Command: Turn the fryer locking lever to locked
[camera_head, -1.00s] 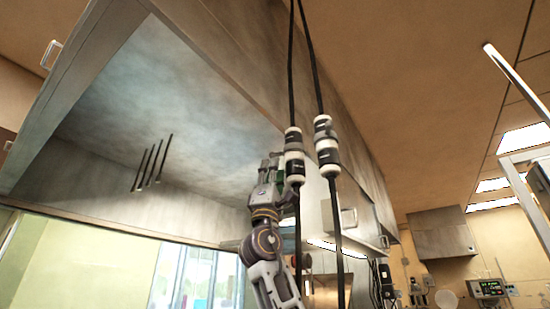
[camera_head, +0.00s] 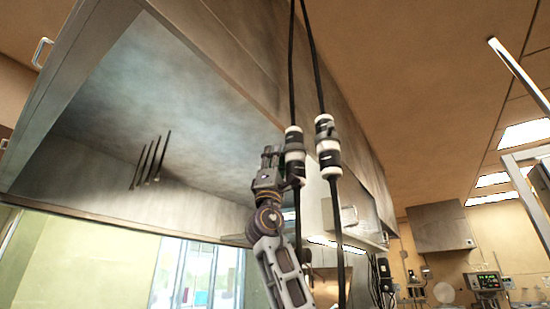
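I cannot make out a fryer or its locking lever in this view. My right gripper (camera_head: 270,154) points upward on an arm that rises from the bottom middle. It overlaps the left hanging cable's black-and-white connector (camera_head: 294,153) at its edge; I cannot tell whether they touch. The fingers are small and seen side-on, so their opening is unclear. No held object shows. My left gripper is not in view.
A large metal hood (camera_head: 205,85) fills the upper left, with several dark rods (camera_head: 150,160) under it. A second cable's connector (camera_head: 327,146) hangs beside the first. A wall cabinet (camera_head: 440,228) and a monitor (camera_head: 484,281) stand at the right.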

